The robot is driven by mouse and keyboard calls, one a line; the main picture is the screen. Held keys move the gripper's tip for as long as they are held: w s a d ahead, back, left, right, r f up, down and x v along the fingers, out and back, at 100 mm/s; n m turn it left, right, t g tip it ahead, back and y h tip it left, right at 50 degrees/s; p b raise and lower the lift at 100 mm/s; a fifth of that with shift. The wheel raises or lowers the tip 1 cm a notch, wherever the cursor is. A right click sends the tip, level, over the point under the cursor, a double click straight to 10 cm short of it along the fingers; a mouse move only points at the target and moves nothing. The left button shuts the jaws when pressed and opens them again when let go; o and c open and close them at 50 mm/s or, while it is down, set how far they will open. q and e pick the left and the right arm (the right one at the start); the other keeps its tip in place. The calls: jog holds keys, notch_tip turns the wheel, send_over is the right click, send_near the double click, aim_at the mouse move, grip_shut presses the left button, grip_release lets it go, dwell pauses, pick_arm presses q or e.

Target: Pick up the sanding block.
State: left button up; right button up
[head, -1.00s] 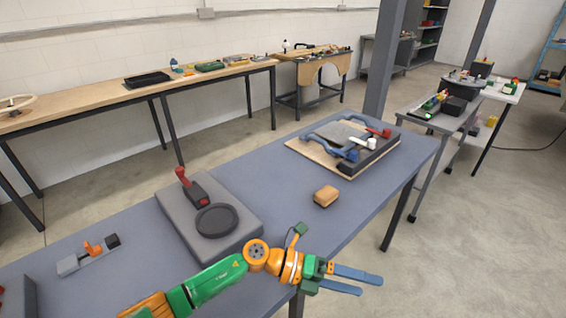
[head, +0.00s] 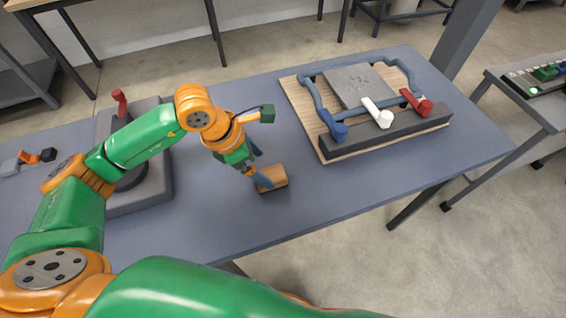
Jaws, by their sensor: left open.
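The sanding block (head: 275,178) is a small tan-orange block lying on the blue-grey table top (head: 330,205), near the middle of the table. My left gripper (head: 263,172) points down at it with its blue fingers open. One finger is in front of the block's left end and the other shows above and behind it. The fingers hide part of the block, and I cannot tell whether they touch it. My right gripper is not in view.
A wooden board (head: 300,98) with a grey plate, blue bars and red, blue and white handles lies to the right. A grey base (head: 155,185) with a red-handled lever stands left, behind my arm. The table right of the block is clear.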

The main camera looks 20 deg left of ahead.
aim_at(270, 175)
pick_arm(q)
jog(key=shift+f, duration=0.35)
jog(key=shift+p+x, duration=1.1)
jog(key=shift+x, duration=0.05)
jog(key=x, duration=0.3)
jog(key=shift+a, duration=0.15)
jog(key=shift+w+f, duration=0.15)
jog(key=shift+f, duration=0.1)
jog(key=c, duration=1.5)
jog(key=shift+r, duration=0.15)
